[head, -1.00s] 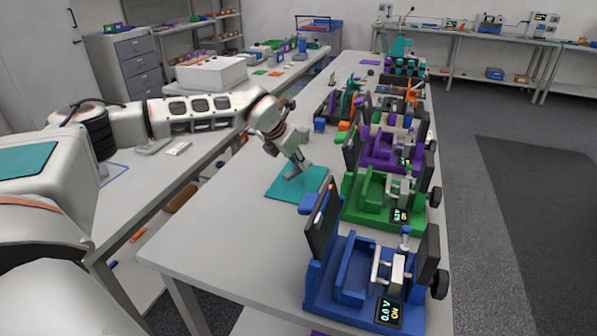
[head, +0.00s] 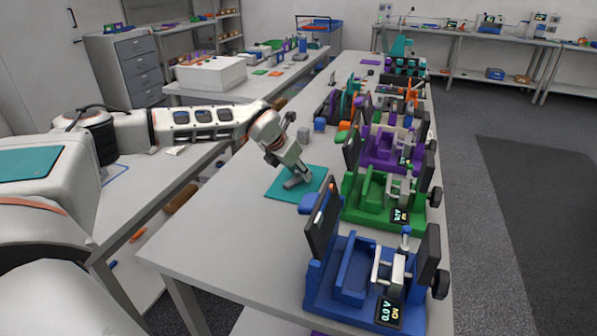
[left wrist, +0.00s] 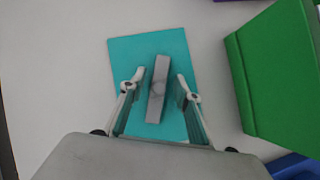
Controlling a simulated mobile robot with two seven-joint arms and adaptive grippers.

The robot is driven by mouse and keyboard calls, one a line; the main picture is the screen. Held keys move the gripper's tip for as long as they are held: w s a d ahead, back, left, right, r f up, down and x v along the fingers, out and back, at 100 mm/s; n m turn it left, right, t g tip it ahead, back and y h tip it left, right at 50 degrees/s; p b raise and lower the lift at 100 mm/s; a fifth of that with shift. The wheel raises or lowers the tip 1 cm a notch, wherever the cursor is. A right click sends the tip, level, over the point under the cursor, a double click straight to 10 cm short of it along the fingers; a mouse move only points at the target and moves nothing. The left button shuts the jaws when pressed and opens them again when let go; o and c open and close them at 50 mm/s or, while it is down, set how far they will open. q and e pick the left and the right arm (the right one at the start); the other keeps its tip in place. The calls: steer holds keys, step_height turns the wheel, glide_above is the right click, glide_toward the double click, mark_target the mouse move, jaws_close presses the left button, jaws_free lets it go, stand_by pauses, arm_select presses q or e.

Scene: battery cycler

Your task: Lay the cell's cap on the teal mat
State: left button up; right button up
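The teal mat (head: 316,172) lies flat on the long table, left of the green fixture. My left gripper (left wrist: 160,92) is open, with one finger on each side of the cap and a visible gap to both. In the head view my left gripper (head: 298,179) is low over the mat, and the cap is hard to tell from the fingers. My right gripper is out of view.
The green fixture (head: 384,202) stands close to the mat's right edge; the blue fixture (head: 365,276) is nearer, with a dark upright panel. Purple (head: 395,150) and other fixtures line the table beyond. The table's near left part (head: 230,225) is clear.

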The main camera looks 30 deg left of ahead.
arm_select(q)
steer(key=v, duration=1.2)
steer(key=shift+r, duration=0.1)
